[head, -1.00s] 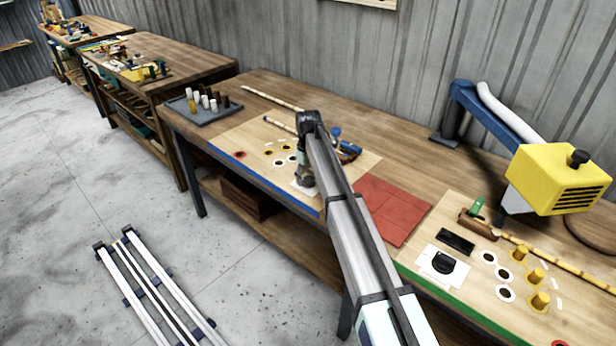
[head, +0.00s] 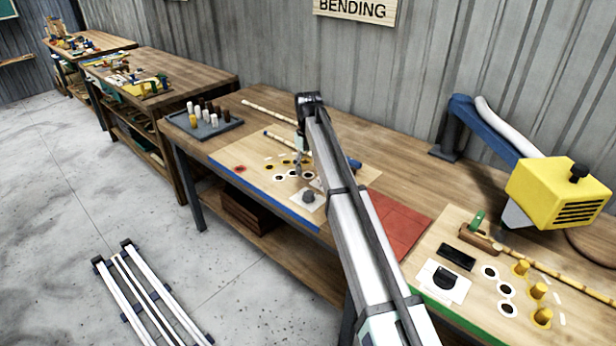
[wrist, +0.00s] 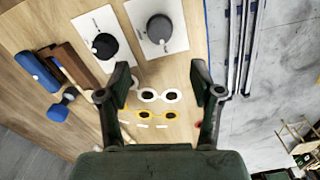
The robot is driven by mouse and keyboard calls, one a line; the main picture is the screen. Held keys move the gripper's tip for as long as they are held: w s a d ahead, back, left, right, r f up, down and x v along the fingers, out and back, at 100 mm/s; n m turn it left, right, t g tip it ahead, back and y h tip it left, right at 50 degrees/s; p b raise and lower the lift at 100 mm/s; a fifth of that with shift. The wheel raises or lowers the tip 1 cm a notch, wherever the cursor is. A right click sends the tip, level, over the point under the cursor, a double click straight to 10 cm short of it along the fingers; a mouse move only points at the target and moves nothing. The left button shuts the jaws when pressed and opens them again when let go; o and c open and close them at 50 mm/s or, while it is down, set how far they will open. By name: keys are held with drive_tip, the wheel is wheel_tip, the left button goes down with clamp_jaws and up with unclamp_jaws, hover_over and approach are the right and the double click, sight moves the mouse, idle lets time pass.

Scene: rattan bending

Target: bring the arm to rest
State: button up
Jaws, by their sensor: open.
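My arm reaches over the left board of the long workbench in the head view. My gripper (wrist: 165,95) is open and empty in the wrist view, with its two fingers spread above the board. Below and between the fingers lie white-ringed holes (wrist: 158,96) and yellow-ringed holes (wrist: 156,115). Two dark round pieces on white plates, one black (wrist: 105,45) and one grey (wrist: 159,29), stand beyond the fingertips. The grey piece also shows in the head view (head: 308,197). In the head view my arm hides part of the board, and the fingers are hard to make out there.
A grey tray of pegs (head: 205,122) stands at the bench's left end. A red mat (head: 401,224) lies right of my arm. A yellow-headed machine (head: 556,190) rises at the right. Blue-handled tools (wrist: 40,72) lie left of the fingers. Rails (head: 150,293) lie on the floor.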

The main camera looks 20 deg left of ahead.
drive_tip(key=shift+r, duration=0.6)
